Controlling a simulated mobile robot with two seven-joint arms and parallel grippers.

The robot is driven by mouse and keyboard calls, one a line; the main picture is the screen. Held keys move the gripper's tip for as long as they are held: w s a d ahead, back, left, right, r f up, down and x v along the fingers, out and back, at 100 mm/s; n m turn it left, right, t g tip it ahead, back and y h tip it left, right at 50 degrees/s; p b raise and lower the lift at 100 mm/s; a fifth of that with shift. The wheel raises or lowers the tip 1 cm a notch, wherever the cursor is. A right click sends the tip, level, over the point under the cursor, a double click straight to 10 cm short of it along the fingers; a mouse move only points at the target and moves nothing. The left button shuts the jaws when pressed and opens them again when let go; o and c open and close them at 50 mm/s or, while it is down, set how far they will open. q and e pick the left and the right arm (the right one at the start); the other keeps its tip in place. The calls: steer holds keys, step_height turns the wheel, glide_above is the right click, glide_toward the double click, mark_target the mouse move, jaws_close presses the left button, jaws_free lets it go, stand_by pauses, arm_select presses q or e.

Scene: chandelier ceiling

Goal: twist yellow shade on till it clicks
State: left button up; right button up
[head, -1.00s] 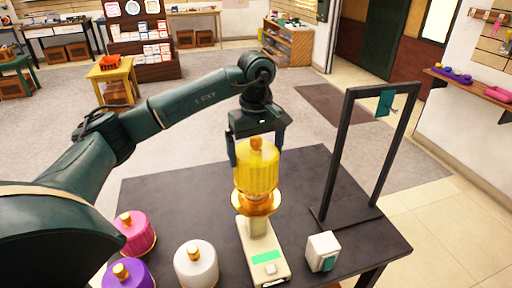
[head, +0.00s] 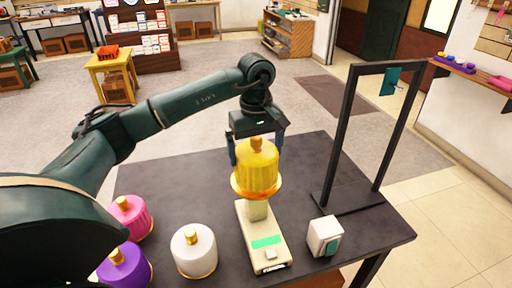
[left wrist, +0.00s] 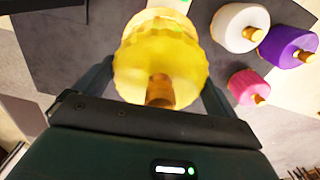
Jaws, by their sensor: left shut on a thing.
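The yellow shade (head: 257,168), ribbed with a gold knob on top, is upright between the fingers of my left gripper (head: 256,150). The gripper is shut on it from above. A gold rim shows around the shade's bottom edge. Below is a cream base (head: 254,222) with a green panel and a short post; the shade is over this post. Whether its threads are engaged is hidden. In the left wrist view the yellow shade (left wrist: 160,62) fills the space between the fingers. My right gripper is not in view.
A white shade (head: 194,250), a pink shade (head: 131,216) and a purple shade (head: 124,268) stand left on the dark table (head: 185,180). A white block (head: 323,236) with a teal side is right of the base. A black frame (head: 339,135) with a teal piece stands behind it.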

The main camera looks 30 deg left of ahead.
arm_select(q)
steer(key=m, duration=0.3)
steer(key=m+b, duration=0.1)
steer(key=m, duration=0.2)
steer(key=shift+m, duration=0.3)
steer(key=m, duration=0.3)
steer(key=shift+b, duration=0.4)
steer(key=m, duration=0.2)
steer(key=shift+m, duration=0.6)
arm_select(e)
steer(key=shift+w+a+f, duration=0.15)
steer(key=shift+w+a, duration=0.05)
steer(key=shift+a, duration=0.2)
arm_select(q)
steer(key=o, duration=0.7)
